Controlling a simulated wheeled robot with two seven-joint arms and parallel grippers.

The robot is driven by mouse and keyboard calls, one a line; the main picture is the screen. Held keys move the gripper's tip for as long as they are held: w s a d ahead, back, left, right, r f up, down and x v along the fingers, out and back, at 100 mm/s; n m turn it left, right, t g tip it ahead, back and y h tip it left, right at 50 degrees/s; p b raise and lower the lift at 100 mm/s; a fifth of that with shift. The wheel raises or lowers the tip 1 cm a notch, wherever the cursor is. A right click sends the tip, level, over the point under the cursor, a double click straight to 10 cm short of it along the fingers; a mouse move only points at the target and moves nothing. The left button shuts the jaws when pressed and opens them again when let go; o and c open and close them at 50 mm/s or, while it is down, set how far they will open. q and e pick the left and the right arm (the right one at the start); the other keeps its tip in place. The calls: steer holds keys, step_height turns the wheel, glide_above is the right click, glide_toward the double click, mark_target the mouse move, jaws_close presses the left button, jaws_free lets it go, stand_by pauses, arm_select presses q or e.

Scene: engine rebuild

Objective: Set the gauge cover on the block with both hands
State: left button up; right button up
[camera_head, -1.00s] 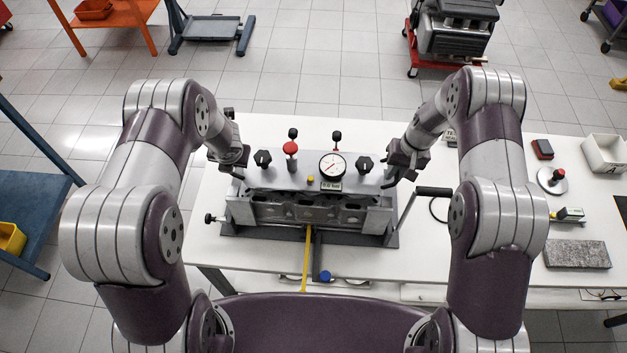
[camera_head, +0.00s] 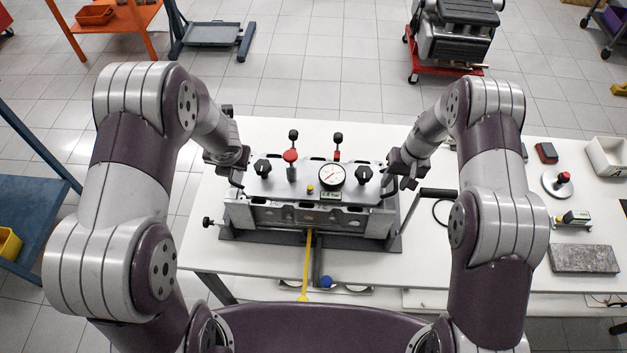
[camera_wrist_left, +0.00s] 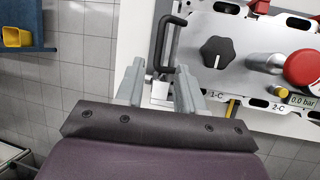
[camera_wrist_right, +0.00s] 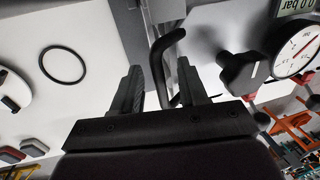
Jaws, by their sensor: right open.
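The gauge cover (camera_head: 272,187) is a grey plate with a round dial gauge (camera_head: 331,176), black knobs and a bent black handle at each end. It lies level along the top of the engine block (camera_head: 300,217); whether it is fully seated cannot be told. My right gripper (camera_wrist_right: 160,72) is open around the right handle (camera_wrist_right: 158,62), with clear room between the fingers.
A crank handle (camera_head: 437,193) and a black ring (camera_wrist_right: 63,65) are right of the block. A grey stone slab (camera_head: 584,259) and a white bin (camera_head: 606,155) lie farther right. The table front is mostly clear.

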steer(key=shift+s, duration=0.1)
steer(key=shift+r, duration=0.4)
arm_select(q)
steer(key=v, duration=0.5)
arm_select(e)
step_height(320, 180, up, 11)
steer(key=d, duration=0.2)
arm_select(q)
steer(key=shift+s, duration=0.1)
arm_select(e)
steer(key=shift+s+d, duration=0.1)
